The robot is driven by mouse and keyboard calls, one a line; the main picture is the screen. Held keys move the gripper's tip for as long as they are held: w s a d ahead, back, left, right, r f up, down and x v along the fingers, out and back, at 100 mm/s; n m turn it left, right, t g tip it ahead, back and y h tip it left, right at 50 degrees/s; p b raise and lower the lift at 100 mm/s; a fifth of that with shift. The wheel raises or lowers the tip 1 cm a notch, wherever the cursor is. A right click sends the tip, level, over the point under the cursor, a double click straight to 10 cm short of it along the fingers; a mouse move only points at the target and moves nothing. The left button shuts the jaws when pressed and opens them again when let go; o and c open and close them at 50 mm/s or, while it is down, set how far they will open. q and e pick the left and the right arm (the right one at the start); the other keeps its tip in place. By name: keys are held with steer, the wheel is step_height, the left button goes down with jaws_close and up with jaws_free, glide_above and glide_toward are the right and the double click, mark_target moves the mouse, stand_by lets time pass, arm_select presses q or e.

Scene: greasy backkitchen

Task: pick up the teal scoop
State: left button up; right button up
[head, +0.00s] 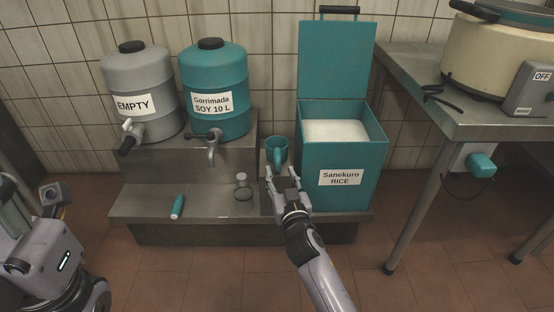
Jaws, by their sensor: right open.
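The teal scoop (277,146) is just left of the teal rice bin (340,192), with its cup up and its handle pointing down toward me. My right gripper (283,173) is open, its fingertips close to the lower end of the scoop's handle. Whether a finger touches the handle cannot be told. Part of my left arm shows at the lower left edge; the state of its gripper is unclear.
A grey drum (141,80) marked EMPTY and a teal soy drum (214,72) stand on the metal step (150,206). A small teal bottle (177,207) and a clear glass (243,194) are on its lower level. A metal table (420,110) with a cooker (490,55) is at right.

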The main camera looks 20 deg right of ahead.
mark_target(278, 166)
steer(key=w, duration=0.2)
steer(key=w+b, duration=0.1)
steer(key=w, duration=0.2)
steer(key=shift+w+d+b, duration=0.3)
steer(key=shift+w+b, duration=0.05)
jaws_close()
stand_by(0.3)
